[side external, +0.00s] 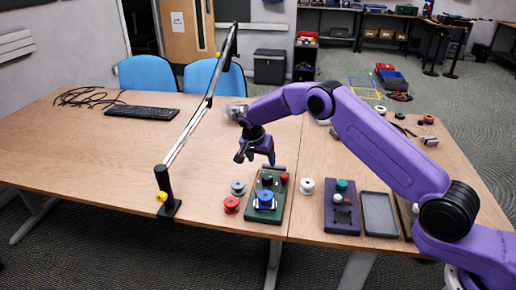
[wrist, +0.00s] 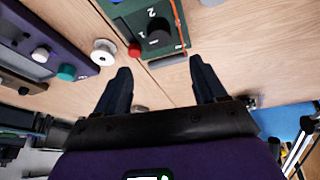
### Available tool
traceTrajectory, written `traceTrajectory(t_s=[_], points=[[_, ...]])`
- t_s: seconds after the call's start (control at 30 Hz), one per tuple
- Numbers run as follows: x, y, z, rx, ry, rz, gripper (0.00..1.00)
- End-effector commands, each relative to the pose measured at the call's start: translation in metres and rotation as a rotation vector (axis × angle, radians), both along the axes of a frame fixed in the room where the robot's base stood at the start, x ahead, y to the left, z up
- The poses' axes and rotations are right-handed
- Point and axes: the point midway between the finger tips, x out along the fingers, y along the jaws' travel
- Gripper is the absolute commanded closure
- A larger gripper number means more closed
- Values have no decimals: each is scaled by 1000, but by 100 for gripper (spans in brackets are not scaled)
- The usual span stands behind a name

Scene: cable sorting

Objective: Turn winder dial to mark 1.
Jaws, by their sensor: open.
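The winder (side external: 255,214) is a green unit on the table, with a blue spool (side external: 265,200) at its front. Its black dial (wrist: 159,33) is beside the printed marks 1 (wrist: 142,35) and 2 (wrist: 151,12) in the wrist view. I cannot tell which mark the dial points to. A red button (wrist: 134,49) is on the winder near the dial. My gripper (side external: 255,158) is open and empty above the back of the winder, apart from the dial. The wrist view shows its two fingers (wrist: 160,70) spread, with the dial beyond the fingertips.
Red (side external: 231,205) and grey (side external: 238,187) spools stand left of the winder. A white spool (side external: 307,186) stands right of it, then a purple tray (side external: 342,222) and a grey tray (side external: 378,214). A lamp post (side external: 163,184), keyboard (side external: 142,112) and cables (side external: 88,97) are at left.

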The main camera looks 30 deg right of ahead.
Motion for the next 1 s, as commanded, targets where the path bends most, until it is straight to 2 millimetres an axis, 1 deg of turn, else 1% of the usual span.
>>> traceTrajectory(t_s=[0.03,0.1,0.2,0.33,0.5,0.9,1.0], points=[[-1,4,11,1,-4,2,29],[-4,8,22,0,-2,1,29],[-6,13,35,0,-2,1,29],[-8,17,46,0,-1,0,29],[-10,19,51,-1,1,1,29],[-10,19,51,0,1,2,29],[-12,23,55,2,6,21,29]])
